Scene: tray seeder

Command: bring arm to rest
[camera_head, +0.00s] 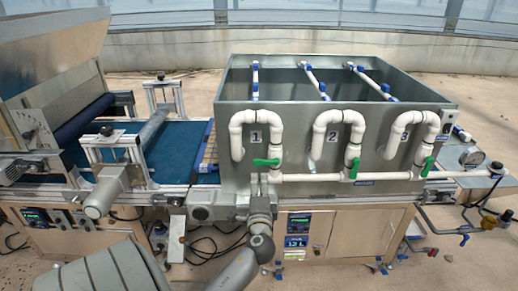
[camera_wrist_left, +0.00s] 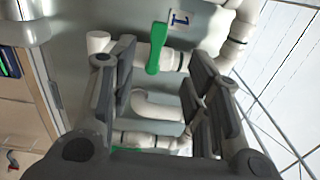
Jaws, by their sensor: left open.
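My left gripper (camera_head: 260,196) is in front of the metal tank (camera_head: 212,150), just below the first green valve handle (camera_head: 266,162). In the left wrist view my left gripper (camera_wrist_left: 162,65) has its fingers spread, with white pipe visible between them and nothing held. The first green handle shows there (camera_wrist_left: 156,48) beyond the fingertips, near the label "1" (camera_wrist_left: 181,18). It lies roughly level in the head view. Whether a finger touches the pipe cannot be told. My right gripper is not in view.
The second green handle (camera_head: 354,168) and third green handle (camera_head: 427,166) stand steeply on their pipes. A blue conveyor (camera_head: 178,150) is left of the tank. A cabinet (camera_head: 345,235) stands below.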

